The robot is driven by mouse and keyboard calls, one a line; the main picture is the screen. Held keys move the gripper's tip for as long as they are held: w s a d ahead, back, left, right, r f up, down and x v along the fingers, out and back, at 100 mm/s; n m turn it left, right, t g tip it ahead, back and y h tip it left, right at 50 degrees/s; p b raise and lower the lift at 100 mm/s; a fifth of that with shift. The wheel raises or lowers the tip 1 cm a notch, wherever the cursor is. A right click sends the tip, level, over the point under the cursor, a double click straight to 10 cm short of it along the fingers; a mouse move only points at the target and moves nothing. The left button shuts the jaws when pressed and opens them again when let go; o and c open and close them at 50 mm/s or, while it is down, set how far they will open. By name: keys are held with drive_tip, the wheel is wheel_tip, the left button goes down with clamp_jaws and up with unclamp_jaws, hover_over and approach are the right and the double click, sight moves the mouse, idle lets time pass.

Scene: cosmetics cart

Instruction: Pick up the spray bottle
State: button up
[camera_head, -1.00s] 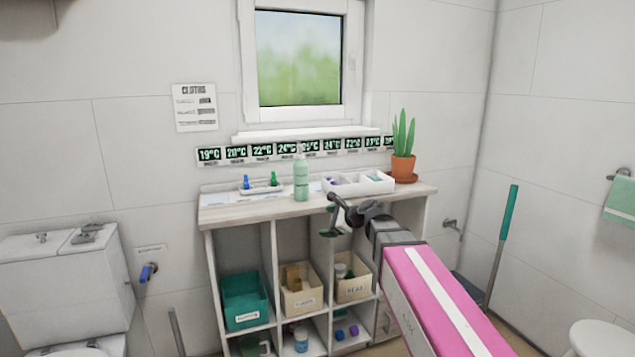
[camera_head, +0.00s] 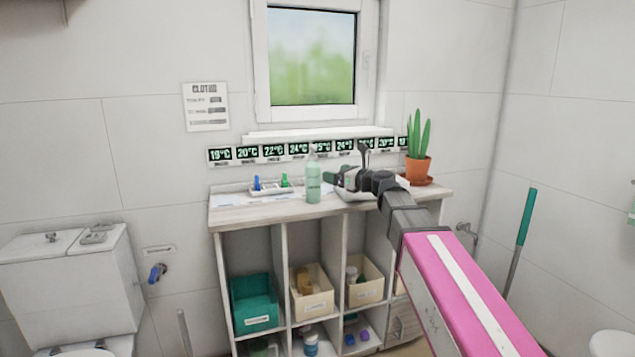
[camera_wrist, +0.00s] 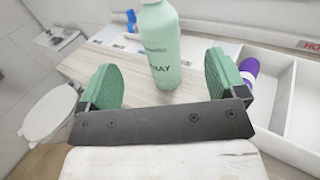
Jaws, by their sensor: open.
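The spray bottle (camera_head: 313,181) is pale green and stands upright on the wooden top of the cart (camera_head: 262,216). In the wrist view the bottle (camera_wrist: 160,48) stands ahead of my gripper, between the lines of its two green finger pads; its top is cut off by the frame. My gripper (camera_wrist: 163,88) is open and empty, with a pad on each side. The bottle's lower end shows just beyond the pads, and I cannot tell whether it is partly between them. In the head view my gripper (camera_head: 345,178) is just right of the bottle, at about its mid-height.
A white divided tray (camera_wrist: 292,105) with a purple item (camera_wrist: 249,66) lies right of the bottle. A small white tray with blue and green bottles (camera_head: 271,188) is to the left. A potted plant (camera_head: 418,168) stands at the right end.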

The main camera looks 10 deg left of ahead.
sight(319, 169)
drive_tip(key=x, duration=0.5)
drive_tip(key=shift+w+r, duration=0.2)
drive_tip(key=shift+s+x, duration=0.2)
drive_tip(key=shift+x, duration=2.65)
drive_tip(key=shift+a, duration=0.1)
drive_tip(key=c, duration=1.6)
